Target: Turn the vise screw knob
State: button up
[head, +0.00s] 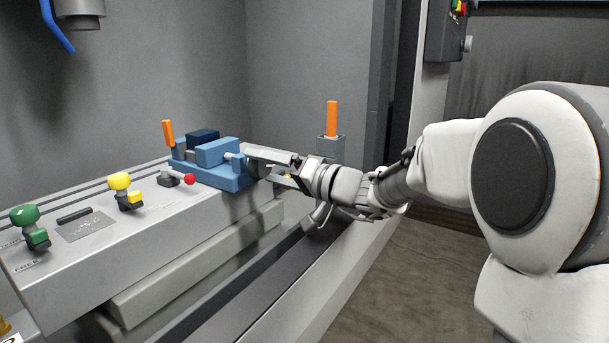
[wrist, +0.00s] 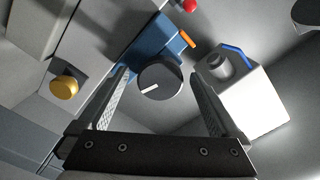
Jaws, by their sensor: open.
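The blue vise (head: 225,175) sits on the grey machine table, with a dark block between its jaws. In the wrist view the vise (wrist: 152,48) lies beyond the fingers. Its screw knob (wrist: 160,82) is a dark round disc with a white line mark, facing the camera. My gripper (wrist: 162,82) is open, with one finger on each side of the knob; I cannot tell whether either touches it.
Green (head: 28,225) and yellow (head: 122,188) knobs and a red-tipped lever (head: 188,179) stand on the table left of the vise. An orange handle (head: 332,118) rises from a grey block behind my wrist. A door frame post (head: 385,80) stands close behind my arm.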

jog(key=p+v, duration=0.2)
jog(key=v, duration=1.4)
jog(key=shift+s+d, duration=0.1)
